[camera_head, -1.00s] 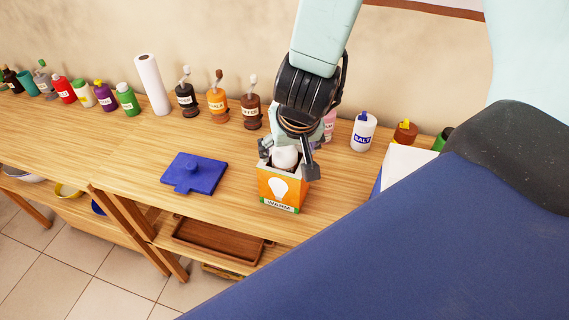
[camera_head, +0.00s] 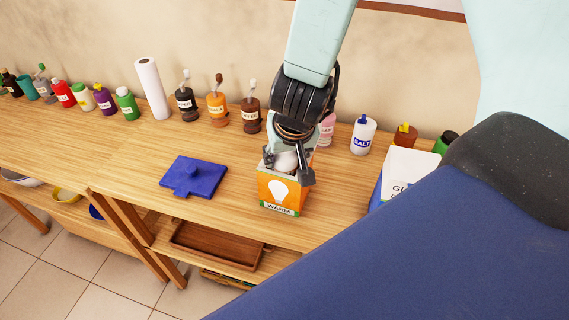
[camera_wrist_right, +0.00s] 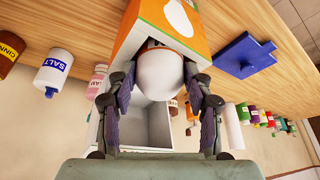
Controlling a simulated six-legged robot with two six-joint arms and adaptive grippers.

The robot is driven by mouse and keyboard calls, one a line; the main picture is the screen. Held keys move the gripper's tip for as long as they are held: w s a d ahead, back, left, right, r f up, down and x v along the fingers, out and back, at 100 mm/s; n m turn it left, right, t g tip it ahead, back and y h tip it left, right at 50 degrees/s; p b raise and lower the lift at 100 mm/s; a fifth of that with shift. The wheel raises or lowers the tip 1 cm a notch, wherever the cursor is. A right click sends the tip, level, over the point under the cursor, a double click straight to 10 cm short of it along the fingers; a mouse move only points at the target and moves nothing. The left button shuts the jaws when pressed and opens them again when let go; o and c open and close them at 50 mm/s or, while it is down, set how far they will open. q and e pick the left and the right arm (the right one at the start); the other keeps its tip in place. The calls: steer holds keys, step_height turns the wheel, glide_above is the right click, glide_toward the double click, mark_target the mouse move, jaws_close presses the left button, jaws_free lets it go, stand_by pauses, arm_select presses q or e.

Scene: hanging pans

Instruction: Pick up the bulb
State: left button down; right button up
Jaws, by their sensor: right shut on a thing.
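The white round bulb (camera_head: 287,160) sits at the open top of an orange carton (camera_head: 282,194) labelled WARM with a bulb picture. In the wrist view, the bulb (camera_wrist_right: 160,72) is between the two dark fingers of my right gripper (camera_wrist_right: 160,92), with the orange carton (camera_wrist_right: 170,28) above it. My right gripper (camera_head: 290,165) reaches down from above and is shut on the bulb. The bulb's lower part is hidden in the carton. My left gripper is not in view.
A blue square lid-like piece (camera_head: 194,176) lies left of the carton on the wooden table (camera_head: 120,165). Several bottles and grinders line the back by the wall, with a paper roll (camera_head: 152,90). A white-topped blue box (camera_head: 405,172) stands at right. A wooden tray (camera_head: 215,245) is on the shelf below.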

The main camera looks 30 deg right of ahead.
steer(key=shift+s+d, duration=0.1)
steer(key=shift+d, duration=0.05)
steer(key=shift+c, duration=1.1)
steer(key=shift+w, duration=0.2)
steer(key=shift+r, duration=0.25)
step_height(320, 180, up, 3)
steer(key=p, duration=0.3)
steer(key=shift+s+r, duration=0.1)
steer(key=shift+s, duration=0.05)
step_height(320, 180, up, 14)
steer(key=p, duration=0.9)
